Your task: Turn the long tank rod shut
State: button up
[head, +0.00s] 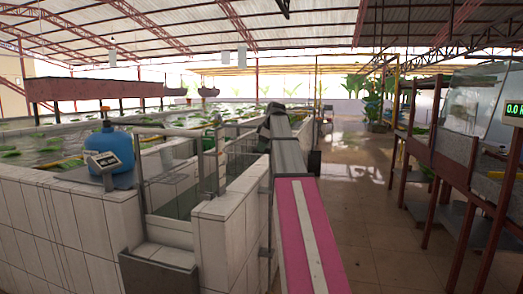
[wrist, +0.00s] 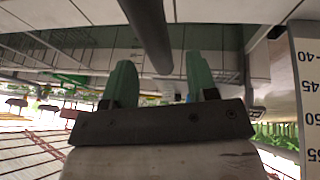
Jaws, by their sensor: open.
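In the wrist view my gripper (wrist: 160,68) is open, with two green fingers apart and nothing held between them. A thick dark rod (wrist: 148,32) comes in from the top edge, and its visible end lies between the two fingers in the picture. I cannot tell whether it is within their reach or beyond them, and neither finger visibly touches it. In the head view, upright grey rods (head: 139,172) stand at the white-tiled tank (head: 62,215). I cannot tell which one the wrist view shows. My gripper is not clearly visible in the head view.
A blue container (head: 117,165) with a small scale display (head: 103,160) stands on the tank wall. Red-framed benches (head: 452,165) line the right side. The tiled aisle floor (head: 360,190) between is clear. A numbered scale board (wrist: 307,90) is at the wrist view's right.

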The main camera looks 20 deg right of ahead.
jog(key=shift+x, duration=1.15)
grip_shut()
jog(key=shift+w, duration=0.1)
jog(key=shift+w+d+m+g+h, duration=0.25)
jog(key=shift+d+m+h, duration=0.8)
jog(key=shift+m, duration=1.95)
jog(key=shift+w+d+m+g+h, duration=0.25)
jog(key=shift+d+m+h, duration=0.8)
jog(key=shift+m, duration=1.95)
jog(key=shift+w+d+m+g+h, duration=0.25)
jog(key=shift+d+m+h, duration=0.8)
jog(key=shift+m, duration=1.95)
jog(key=shift+s+a+h, duration=0.1)
jog(key=shift+a+h, duration=0.1)
jog(key=shift+h, duration=0.15)
